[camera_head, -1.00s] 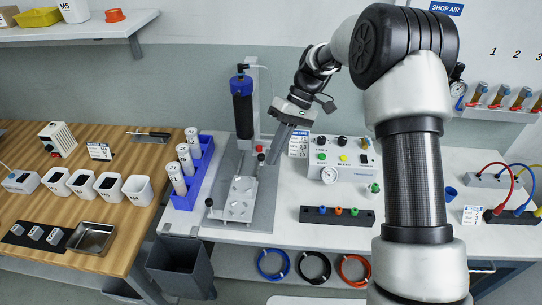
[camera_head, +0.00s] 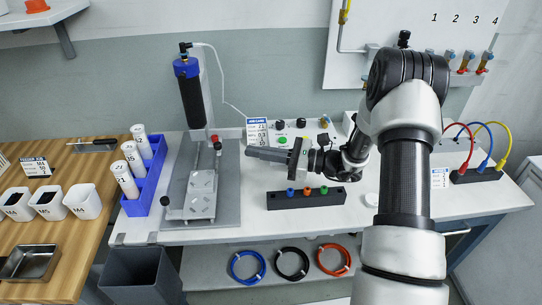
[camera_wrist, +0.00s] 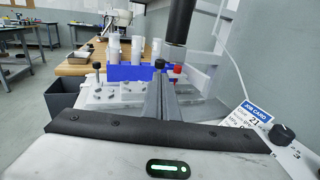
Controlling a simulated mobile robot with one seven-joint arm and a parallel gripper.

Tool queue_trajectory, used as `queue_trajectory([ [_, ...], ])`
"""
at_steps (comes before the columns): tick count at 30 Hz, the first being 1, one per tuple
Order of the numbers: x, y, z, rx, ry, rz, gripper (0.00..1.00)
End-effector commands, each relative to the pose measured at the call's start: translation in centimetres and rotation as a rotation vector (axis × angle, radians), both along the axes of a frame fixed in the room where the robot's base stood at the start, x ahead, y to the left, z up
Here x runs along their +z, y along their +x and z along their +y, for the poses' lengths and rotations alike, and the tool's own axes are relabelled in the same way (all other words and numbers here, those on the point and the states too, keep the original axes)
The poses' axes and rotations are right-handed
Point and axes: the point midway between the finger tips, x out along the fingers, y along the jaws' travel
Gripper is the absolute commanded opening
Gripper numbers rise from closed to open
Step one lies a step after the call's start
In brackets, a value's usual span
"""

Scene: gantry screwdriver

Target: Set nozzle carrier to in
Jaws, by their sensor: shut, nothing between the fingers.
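The gantry station stands on a grey base plate (camera_head: 229,205). A black cylinder (camera_head: 191,100) with a blue cap hangs on its column above a light metal fixture (camera_head: 202,183). A red knob (camera_head: 214,138) and a black knob (camera_head: 218,147) sit near the column foot, and another black knob (camera_head: 165,200) is at the fixture's left. Which part is the nozzle carrier is not marked. My gripper (camera_head: 249,152) is shut and empty, pointing left, to the right of these knobs and apart from them. In the wrist view its fingers (camera_wrist: 160,90) point toward the red knob (camera_wrist: 177,69) and fixture.
A job card (camera_head: 257,131) stands just behind my fingers. A black block (camera_head: 306,198) with coloured fittings lies in front of my gripper. A blue rack (camera_head: 146,180) with white bottles is left of the station. A thin white hose (camera_head: 222,75) hangs from the cylinder top.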

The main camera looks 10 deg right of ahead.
Motion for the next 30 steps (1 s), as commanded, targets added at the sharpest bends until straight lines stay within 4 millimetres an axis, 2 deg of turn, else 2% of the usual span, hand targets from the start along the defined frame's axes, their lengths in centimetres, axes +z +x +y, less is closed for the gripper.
queue_trajectory([
  [3,-0.1,0.8,2.6,0.005,-0.002,-0.002,0.00],
  [9,-0.1,1.9,5.4,0.003,-0.002,-0.002,0.00],
  [15,0.0,2.4,6.5,0.001,-0.002,-0.002,0.00],
  [26,0.0,2.4,6.7,0.001,-0.002,-0.002,0.00],
  [30,0.1,2.4,8.8,0.003,0.001,-0.001,0.00],
])
